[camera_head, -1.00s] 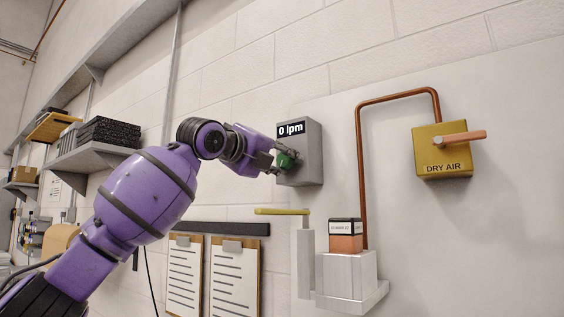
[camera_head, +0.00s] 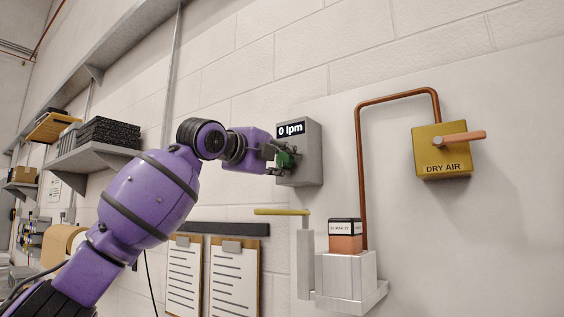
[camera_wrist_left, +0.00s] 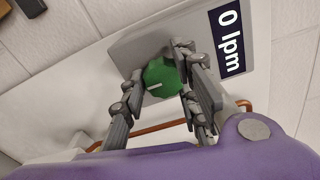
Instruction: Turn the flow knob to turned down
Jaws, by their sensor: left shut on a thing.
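The green flow knob (camera_head: 284,159) is on the front of a grey box (camera_head: 312,158) on the wall. The display (camera_head: 291,129) above it reads "0 lpm". My left gripper (camera_head: 276,156) is shut on the knob. In the left wrist view the green knob (camera_wrist_left: 161,76) sits between the two fingers of my left gripper (camera_wrist_left: 165,82), with a white pointer mark on its face. The display (camera_wrist_left: 230,42) also shows there, turned sideways. My right gripper is not in view.
A yellow "DRY AIR" box (camera_head: 441,160) with an orange lever (camera_head: 459,138) is to the right, with a copper pipe (camera_head: 361,170). Below stand a grey fixture (camera_head: 346,275) and a yellow bar (camera_head: 281,212). Two clipboards (camera_head: 233,283) hang under a dark rail.

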